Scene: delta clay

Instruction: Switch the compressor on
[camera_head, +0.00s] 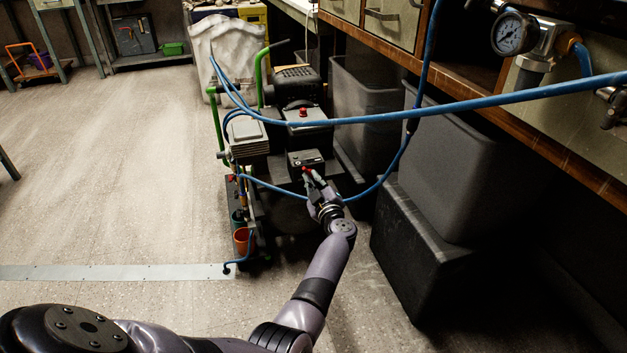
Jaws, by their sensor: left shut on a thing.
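The compressor (296,84) stands on the floor in the middle of the view, a dark machine with green-handled rails and blue hoses. A black switch box (297,159) sits on its near side. My left gripper (309,174) reaches up to this box and is shut on a small red switch (305,169) at its front. The fingers partly hide the switch, and its position cannot be told. A second red knob (303,112) sits higher on the compressor, apart from the gripper. My right gripper is not in view.
A blue hose (480,102) crosses above the compressor from the right, and another loops beside my forearm. Grey bins (450,170) stand under the bench (470,62) at right. A pressure gauge (511,34) is at upper right. The floor at left (110,170) is clear.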

